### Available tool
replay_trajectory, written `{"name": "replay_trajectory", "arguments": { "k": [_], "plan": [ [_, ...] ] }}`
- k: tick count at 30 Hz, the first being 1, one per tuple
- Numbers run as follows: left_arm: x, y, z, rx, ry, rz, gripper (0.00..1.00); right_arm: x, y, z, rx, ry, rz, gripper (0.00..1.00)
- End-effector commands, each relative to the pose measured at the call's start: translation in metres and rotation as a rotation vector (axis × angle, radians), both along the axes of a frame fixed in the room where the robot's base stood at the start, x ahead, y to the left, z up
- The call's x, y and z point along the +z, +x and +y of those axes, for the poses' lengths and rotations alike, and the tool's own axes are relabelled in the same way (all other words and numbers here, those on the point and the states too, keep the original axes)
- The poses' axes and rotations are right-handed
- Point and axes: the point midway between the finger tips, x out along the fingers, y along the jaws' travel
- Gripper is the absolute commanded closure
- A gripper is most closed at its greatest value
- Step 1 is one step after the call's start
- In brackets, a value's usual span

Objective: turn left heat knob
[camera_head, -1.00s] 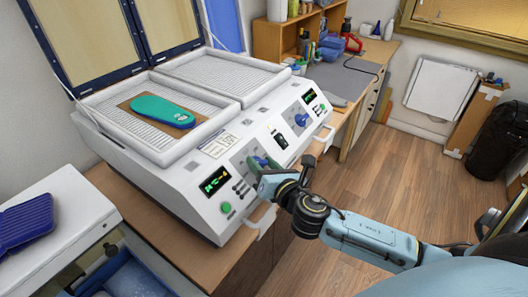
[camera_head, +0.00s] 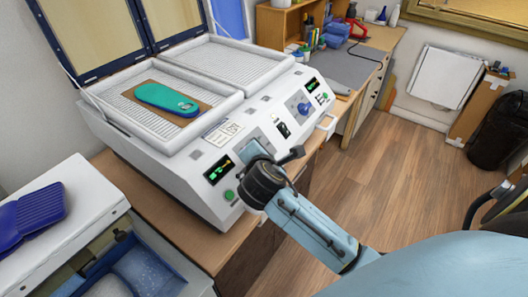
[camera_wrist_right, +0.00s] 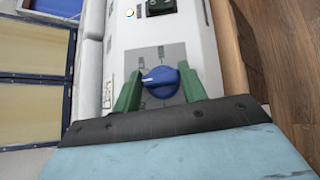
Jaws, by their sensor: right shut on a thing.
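The left heat knob is a blue round knob (camera_wrist_right: 161,83) with a white pointer line, on a grey dial plate on the white machine's sloped front (camera_head: 206,211). My right gripper (camera_wrist_right: 159,76) has its two green fingers on either side of the knob in the right wrist view and is shut on it. In the head view, this gripper (camera_head: 256,152) reaches the front panel and hides the left knob. My left gripper is not in view.
The right heat knob (camera_head: 305,108) and a black switch (camera_head: 283,130) are farther along the panel. A teal insole (camera_head: 165,99) lies on a brown sheet in the left heating bed. A blue moulded piece (camera_head: 32,212) sits at the left.

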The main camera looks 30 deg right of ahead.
Motion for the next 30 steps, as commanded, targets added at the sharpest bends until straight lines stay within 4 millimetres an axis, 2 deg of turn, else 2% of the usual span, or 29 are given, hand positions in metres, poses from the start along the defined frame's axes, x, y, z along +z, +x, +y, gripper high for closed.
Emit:
{"name": "replay_trajectory", "arguments": {
  "k": [9, 23, 24, 28, 30],
  "plan": [
    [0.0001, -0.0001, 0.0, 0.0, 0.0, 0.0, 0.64, 0.0017, 0.0011, -0.0003, -0.069, 0.055, 0.019, 0.81],
    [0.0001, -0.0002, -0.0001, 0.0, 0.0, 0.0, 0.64, 0.0017, 0.0009, -0.001, -0.078, 0.059, 0.023, 0.81],
    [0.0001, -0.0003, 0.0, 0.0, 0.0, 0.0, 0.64, 0.0017, 0.0009, -0.001, -0.078, 0.059, 0.023, 0.54],
    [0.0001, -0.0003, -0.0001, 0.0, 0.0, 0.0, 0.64, 0.0015, 0.0009, -0.0008, -0.077, 0.06, 0.023, 0.37],
    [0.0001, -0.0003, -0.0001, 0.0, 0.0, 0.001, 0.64, 0.0014, 0.0008, -0.0006, -0.077, 0.06, 0.023, 0.36]
  ]
}}
